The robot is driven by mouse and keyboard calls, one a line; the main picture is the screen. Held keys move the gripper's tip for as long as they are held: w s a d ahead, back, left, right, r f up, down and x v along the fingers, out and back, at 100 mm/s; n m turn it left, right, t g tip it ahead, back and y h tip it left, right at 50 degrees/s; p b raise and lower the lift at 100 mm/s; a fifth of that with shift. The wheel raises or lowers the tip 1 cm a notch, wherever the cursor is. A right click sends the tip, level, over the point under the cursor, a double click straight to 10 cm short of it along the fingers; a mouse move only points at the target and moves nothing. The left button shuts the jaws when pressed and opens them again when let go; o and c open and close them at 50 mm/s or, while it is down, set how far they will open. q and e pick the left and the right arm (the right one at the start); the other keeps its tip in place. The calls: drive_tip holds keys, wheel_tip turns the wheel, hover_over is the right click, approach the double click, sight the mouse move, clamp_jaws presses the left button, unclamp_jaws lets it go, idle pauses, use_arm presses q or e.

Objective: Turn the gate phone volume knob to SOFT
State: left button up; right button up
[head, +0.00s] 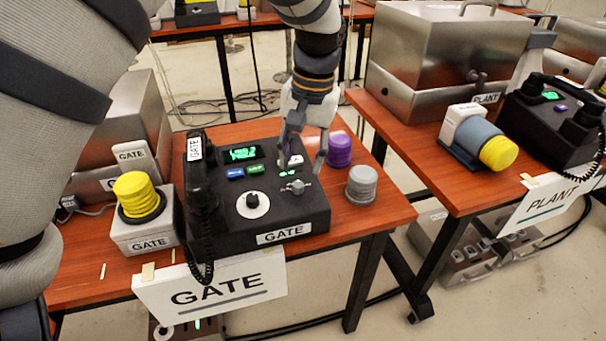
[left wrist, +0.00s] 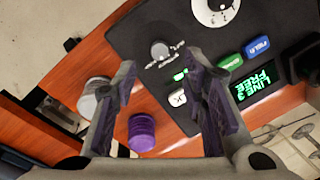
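The black GATE phone (head: 230,222) lies on the red-brown table. Its small grey volume knob (head: 296,187) is on the right part of the top face; the markings around it are too small to read. In the left wrist view the knob (left wrist: 160,50) appears between the fingertips, with a winged shape and marks beneath it. My left gripper (head: 303,162) is open, pointing down over the phone's right side, just behind the knob. It also shows open in the left wrist view (left wrist: 157,60). Nothing is between its fingers. My right gripper is not in view.
A white dial (head: 253,205), coloured buttons (head: 256,169) and a green-lit display (head: 241,153) share the phone's face. Purple (head: 340,150) and grey (head: 361,185) ribbed cylinders stand close to its right. A yellow-topped GATE box (head: 138,200) stands left. A PLANT phone (head: 545,140) is on another table.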

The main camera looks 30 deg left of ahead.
sight(298, 183)
use_arm(q)
drive_tip(key=f, duration=0.6)
drive_tip(key=shift+a, duration=0.3)
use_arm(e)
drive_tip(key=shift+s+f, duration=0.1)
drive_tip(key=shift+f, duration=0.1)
use_arm(q)
clamp_jaws()
drive_tip(key=shift+n, duration=0.3)
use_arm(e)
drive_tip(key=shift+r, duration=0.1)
use_arm(q)
drive_tip(key=n, duration=0.2)
drive_tip(key=shift+r+n+h+p, duration=0.15)
drive_tip(key=shift+n+h+p, duration=0.15)
drive_tip(key=shift+p, duration=0.05)
drive_tip(key=shift+s+a+n+p, duration=0.15)
drive_tip(key=shift+n+p, duration=0.25)
drive_tip(key=shift+n, duration=1.8)
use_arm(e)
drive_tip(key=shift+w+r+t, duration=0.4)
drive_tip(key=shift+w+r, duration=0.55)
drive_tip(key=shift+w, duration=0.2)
